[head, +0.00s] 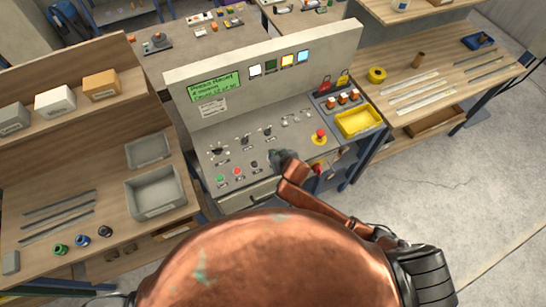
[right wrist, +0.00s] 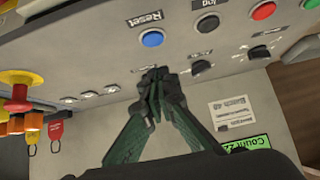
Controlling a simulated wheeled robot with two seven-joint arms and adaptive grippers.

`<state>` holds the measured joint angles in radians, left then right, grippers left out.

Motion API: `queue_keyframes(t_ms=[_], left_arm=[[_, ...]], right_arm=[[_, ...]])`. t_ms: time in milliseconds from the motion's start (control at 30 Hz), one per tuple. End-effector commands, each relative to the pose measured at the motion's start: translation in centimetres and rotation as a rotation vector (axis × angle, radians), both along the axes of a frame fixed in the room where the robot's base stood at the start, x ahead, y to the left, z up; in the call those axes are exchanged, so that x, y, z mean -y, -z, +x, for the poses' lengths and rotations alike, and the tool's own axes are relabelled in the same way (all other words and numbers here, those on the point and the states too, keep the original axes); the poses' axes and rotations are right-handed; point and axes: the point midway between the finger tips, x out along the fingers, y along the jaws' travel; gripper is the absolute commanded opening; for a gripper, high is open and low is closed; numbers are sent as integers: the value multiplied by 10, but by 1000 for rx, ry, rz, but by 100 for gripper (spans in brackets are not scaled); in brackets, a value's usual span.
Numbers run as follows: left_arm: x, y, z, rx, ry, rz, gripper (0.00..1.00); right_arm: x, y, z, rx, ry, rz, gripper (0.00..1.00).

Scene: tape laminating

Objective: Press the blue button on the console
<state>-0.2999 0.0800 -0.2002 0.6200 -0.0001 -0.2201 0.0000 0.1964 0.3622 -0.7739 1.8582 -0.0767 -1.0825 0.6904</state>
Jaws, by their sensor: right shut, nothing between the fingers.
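The grey console (head: 200,122) stands in the middle of the head view. In the right wrist view the blue button (right wrist: 152,38) sits on its panel under a "Reset" label. My right gripper (right wrist: 156,75) is shut and empty, with its fingertips close to the panel, a little below the blue button in the picture. I cannot tell whether they touch the panel. In the head view my right gripper (head: 277,156) is over the right end of the front button row, and I cannot make out the blue button there. My left gripper is not in view.
A black button (right wrist: 207,23) and a red button (right wrist: 263,10) sit beside the blue one. Black knobs (right wrist: 201,67) are close to the fingertips. A red emergency stop (head: 320,136) and a yellow tray (head: 375,127) are at the console's right.

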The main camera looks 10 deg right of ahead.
Motion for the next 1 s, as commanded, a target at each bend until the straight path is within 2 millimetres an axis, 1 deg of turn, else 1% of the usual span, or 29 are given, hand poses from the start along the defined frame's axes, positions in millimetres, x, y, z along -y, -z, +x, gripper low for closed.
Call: queue_keyframes(t_ms=[33,100,300,433,767,933,1000], left_arm=[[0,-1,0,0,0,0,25],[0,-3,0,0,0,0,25],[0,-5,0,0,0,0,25],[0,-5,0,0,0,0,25],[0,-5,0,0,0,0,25],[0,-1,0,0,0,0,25],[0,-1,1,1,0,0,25]], right_arm=[[-2,6,7,0,1,-2,0],[-1,19,6,-3,1,-3,0],[-2,40,6,-1,-1,-1,0],[-1,45,6,0,1,-1,0],[-1,47,5,0,1,1,0],[-2,65,4,-5,4,2,0],[-1,68,4,-5,1,-1,0]])
